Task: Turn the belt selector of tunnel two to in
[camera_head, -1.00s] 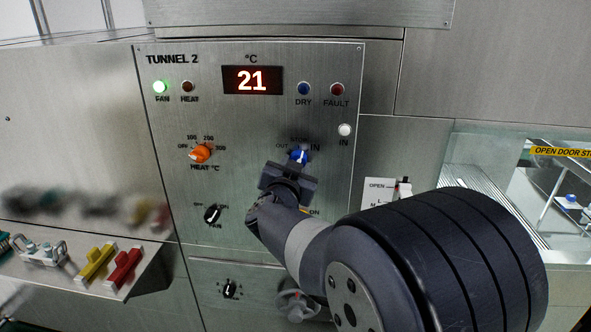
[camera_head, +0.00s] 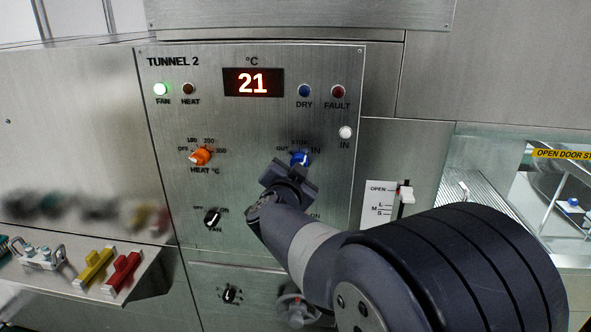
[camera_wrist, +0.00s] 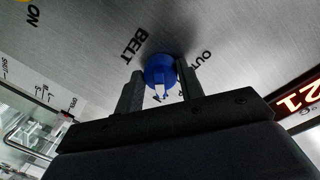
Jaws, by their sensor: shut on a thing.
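The belt selector is a blue knob (camera_head: 300,158) with a white mark on the Tunnel 2 panel (camera_head: 265,215). OUT, STOP and IN are printed around it. My gripper (camera_head: 294,168) is at the knob from below, its jaws rolled clockwise. In the wrist view the two fingers (camera_wrist: 160,86) are on either side of the blue knob (camera_wrist: 160,68), shut on it. The knob's white mark points down in that view, which is up and right on the panel, toward the IN side. Its exact setting is hard to tell.
The orange heat knob (camera_head: 201,156) and black fan knob (camera_head: 212,217) are to the left. The white IN lamp (camera_head: 345,132) is unlit, above right. A slide lever (camera_head: 406,192) stands right of the panel. A shelf (camera_head: 150,285) with red and yellow handles is lower left.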

